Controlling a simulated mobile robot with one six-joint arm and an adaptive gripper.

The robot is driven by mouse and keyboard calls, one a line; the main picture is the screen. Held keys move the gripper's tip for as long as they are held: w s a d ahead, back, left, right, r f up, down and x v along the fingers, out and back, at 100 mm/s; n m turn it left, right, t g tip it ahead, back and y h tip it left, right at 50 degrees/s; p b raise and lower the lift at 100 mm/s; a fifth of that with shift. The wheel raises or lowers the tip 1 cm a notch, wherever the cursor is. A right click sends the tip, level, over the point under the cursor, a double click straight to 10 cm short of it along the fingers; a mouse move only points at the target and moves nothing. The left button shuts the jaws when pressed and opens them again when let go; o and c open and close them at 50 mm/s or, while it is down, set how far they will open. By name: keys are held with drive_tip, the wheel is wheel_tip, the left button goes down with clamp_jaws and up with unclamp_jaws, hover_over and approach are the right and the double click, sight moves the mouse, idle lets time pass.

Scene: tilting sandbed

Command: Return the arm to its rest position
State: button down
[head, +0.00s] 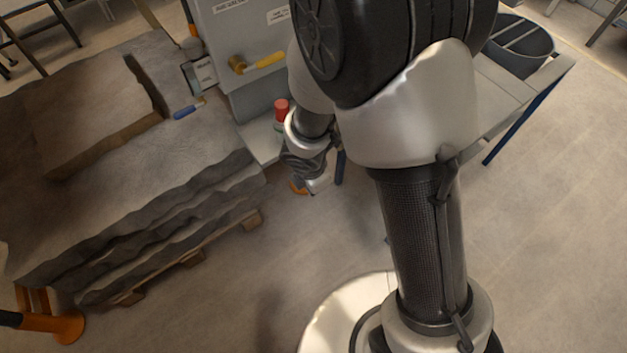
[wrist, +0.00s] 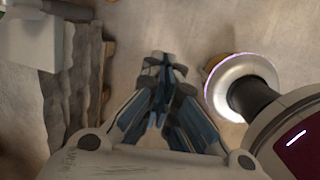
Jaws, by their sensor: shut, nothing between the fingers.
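My gripper (wrist: 163,68) shows in the wrist view with its blue-grey fingers together and nothing between them. Open floor lies under it. In the head view my arm rises large in the middle and right. Its wrist end hangs near the front of the grey cabinet (head: 236,45), and the fingertips are hard to make out there. My arm covers part of the cabinet and the floor behind it.
A layered sandbed (head: 190,160) on a wooden pallet (head: 190,258) stands at the left. The cabinet bears a yellow lever (head: 268,62). A red knob (head: 281,106) is close to my wrist. A bench (head: 500,95) with a dark round bin (head: 520,45) stands right. Floor between is clear.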

idle(0.4)
drive_tip(key=s+d+r+m+t+h, duration=0.1)
drive_tip(key=d+r+m, duration=0.45)
drive_tip(key=r, duration=0.25)
drive_tip(key=d+r+m, duration=0.4)
drive_tip(key=r+m, duration=0.2)
drive_tip(key=r, duration=0.3)
drive_tip(key=s+d+r+m+t+y, duration=0.1)
drive_tip(key=s+d+r+m+y, duration=0.1)
drive_tip(key=s+r+m, duration=0.8)
drive_tip(key=s+m, duration=0.3)
drive_tip(key=s, duration=0.2)
drive_tip(key=shift+d+r, duration=0.3)
drive_tip(key=shift+d, duration=0.05)
